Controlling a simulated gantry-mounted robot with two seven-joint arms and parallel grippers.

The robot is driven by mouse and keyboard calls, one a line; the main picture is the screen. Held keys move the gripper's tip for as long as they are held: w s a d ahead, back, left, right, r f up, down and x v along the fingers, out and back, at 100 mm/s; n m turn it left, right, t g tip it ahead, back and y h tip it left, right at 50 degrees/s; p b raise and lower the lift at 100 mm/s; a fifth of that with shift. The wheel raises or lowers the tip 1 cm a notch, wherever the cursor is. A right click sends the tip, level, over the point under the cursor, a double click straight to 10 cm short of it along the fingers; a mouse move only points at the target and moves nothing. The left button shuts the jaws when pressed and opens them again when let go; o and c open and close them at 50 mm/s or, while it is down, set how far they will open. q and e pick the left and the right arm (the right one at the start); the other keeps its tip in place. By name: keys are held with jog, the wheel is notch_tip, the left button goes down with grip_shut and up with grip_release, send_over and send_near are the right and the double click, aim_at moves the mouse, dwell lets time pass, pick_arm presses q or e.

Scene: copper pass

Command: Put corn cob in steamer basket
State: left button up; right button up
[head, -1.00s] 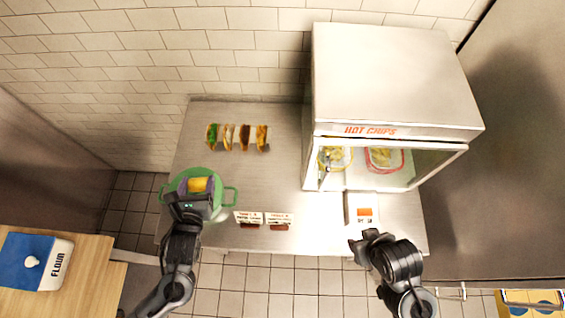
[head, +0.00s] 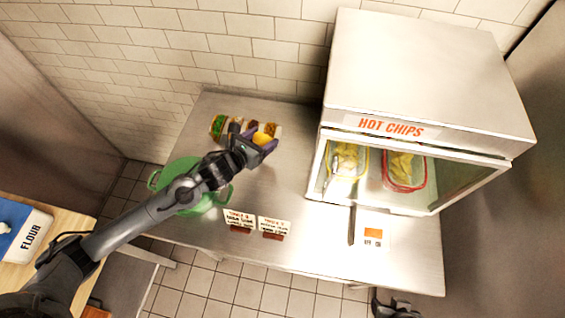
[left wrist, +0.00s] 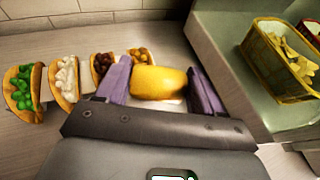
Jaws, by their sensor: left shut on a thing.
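The yellow corn cob (head: 264,139) is in my left gripper (head: 256,145), which is shut on it. In the left wrist view, the corn cob (left wrist: 158,82) sits crosswise between the two purple fingers. The green two-handled steamer basket (head: 178,168) stands at the left of the steel table. My left forearm crosses over it and hides its middle. The left gripper is to the upper right of the basket, by the row of tacos. Part of my right arm's end (head: 392,305) shows at the bottom edge, and its jaws are not clear.
Several filled tacos (head: 220,125) stand in a row at the back; in the left wrist view, tacos (left wrist: 65,78) line up left of the fingers. A hot chips cabinet (head: 425,90) fills the right. Two small signs (head: 273,226) stand at the front. The table's middle is clear.

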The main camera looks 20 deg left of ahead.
pick_arm(q)
jog(key=shift+f+p, duration=0.45)
jog(key=shift+f, duration=3.7)
jog(key=shift+f, duration=0.2)
jog(key=o, duration=1)
jog(key=shift+o, duration=0.2)
jog(key=shift+r, duration=0.15)
jog(key=shift+r, duration=0.15)
jog(key=b+v, duration=0.1)
jog(key=v, duration=1.1)
